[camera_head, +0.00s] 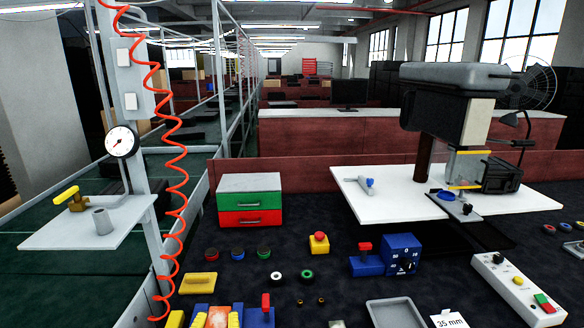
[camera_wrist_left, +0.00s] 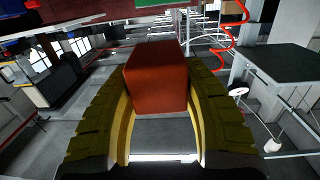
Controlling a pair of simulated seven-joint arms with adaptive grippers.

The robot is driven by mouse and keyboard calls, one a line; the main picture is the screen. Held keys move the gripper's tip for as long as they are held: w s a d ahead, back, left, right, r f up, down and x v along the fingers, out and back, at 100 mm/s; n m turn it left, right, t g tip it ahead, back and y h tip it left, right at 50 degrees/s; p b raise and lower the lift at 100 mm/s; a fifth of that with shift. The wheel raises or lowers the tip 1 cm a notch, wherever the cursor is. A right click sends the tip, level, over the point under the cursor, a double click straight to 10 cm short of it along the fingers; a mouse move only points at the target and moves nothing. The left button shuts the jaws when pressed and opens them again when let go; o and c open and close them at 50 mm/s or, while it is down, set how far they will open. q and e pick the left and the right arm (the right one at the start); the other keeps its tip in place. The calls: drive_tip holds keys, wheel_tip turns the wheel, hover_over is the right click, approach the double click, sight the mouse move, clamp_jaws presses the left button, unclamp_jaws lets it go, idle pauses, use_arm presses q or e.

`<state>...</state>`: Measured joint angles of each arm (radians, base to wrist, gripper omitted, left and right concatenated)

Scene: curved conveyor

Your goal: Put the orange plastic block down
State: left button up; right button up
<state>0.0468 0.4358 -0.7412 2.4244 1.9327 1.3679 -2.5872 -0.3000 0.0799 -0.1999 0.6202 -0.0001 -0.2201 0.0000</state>
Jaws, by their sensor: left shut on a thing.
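The orange plastic block (camera_wrist_left: 157,82) shows large in the left wrist view, orange-red and box-shaped. It sits between the two yellow-padded fingers of my left gripper (camera_wrist_left: 158,72), which is shut on it. In the head view the block (camera_head: 218,317) is at the bottom edge, with a yellow finger on each side, and the frame cuts off the rest of the gripper. I cannot tell how high the block is above the table. My right gripper is not in view.
A blue base with a red lever (camera_head: 261,316) is close right of the block. A yellow piece (camera_head: 197,283) lies behind it. A green-and-red drawer box (camera_head: 250,201) stands further back. A grey tray (camera_head: 394,314) is to the right. A coiled red hose (camera_head: 172,150) hangs left.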

use_arm(q)
drive_tip(key=shift+s+a+h, duration=0.3)
drive_tip(key=shift+s+a, duration=0.4)
drive_tip(key=shift+s, duration=0.05)
drive_tip(key=w+d+f+y, duration=0.1)
drive_tip(key=w+d+f, duration=0.1)
drive_tip(key=w+d, duration=1.1)
drive_tip(key=d, duration=0.4)
drive_tip(key=shift+w+d+f, duration=0.3)
drive_tip(key=shift+w, duration=0.1)
wheel_tip(320, 180, down, 20)
drive_tip(key=shift+r, duration=0.15)
